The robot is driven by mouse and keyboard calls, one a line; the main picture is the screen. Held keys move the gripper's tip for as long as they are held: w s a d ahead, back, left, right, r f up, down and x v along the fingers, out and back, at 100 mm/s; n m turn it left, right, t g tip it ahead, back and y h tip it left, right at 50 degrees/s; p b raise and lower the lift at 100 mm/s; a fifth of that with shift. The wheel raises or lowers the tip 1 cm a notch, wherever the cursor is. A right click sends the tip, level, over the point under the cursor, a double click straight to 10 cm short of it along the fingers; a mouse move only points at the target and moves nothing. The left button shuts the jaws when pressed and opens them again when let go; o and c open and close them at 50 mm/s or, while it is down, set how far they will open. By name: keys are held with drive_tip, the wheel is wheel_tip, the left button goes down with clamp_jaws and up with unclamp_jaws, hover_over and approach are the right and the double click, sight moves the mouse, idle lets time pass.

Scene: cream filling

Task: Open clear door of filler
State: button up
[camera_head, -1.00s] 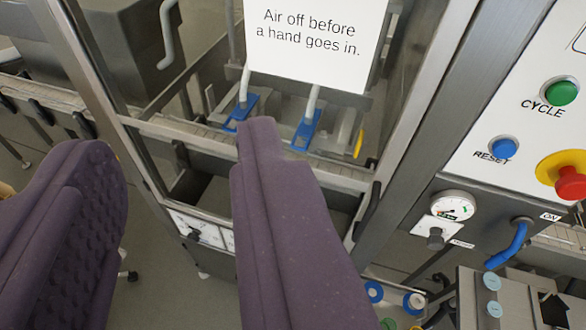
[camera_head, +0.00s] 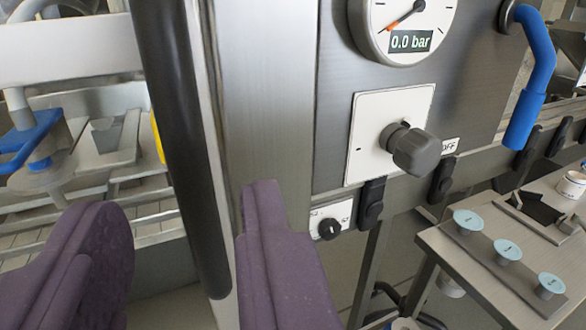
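The clear door (camera_head: 90,225) of the filler fills the left side of the view, with filler parts visible through it. A long black upright handle (camera_head: 178,140) runs along its right edge beside a metal frame post. My gripper (camera_head: 186,200) is open, with its two purple fingers apart and nothing held. The handle's lower part shows in the gap between the fingers, closer to the right finger. I cannot tell whether the fingers are at the handle's depth; no contact is clear.
Right of the post are a gauge (camera_head: 405,25) reading 0.0 bar, a grey knob (camera_head: 410,148), an OFF label and a blue lever (camera_head: 530,80) hanging down. A metal table (camera_head: 460,270) with light-blue-topped pieces stands at lower right. Blue-handled nozzle parts (camera_head: 30,140) sit behind the door.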

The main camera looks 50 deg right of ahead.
sight(187, 181)
drive_tip(key=b+x, duration=0.1)
drive_tip(key=x, duration=0.4)
drive_tip(key=shift+w+d, duration=0.15)
drive_tip(key=shift+w, duration=0.05)
clamp_jaws()
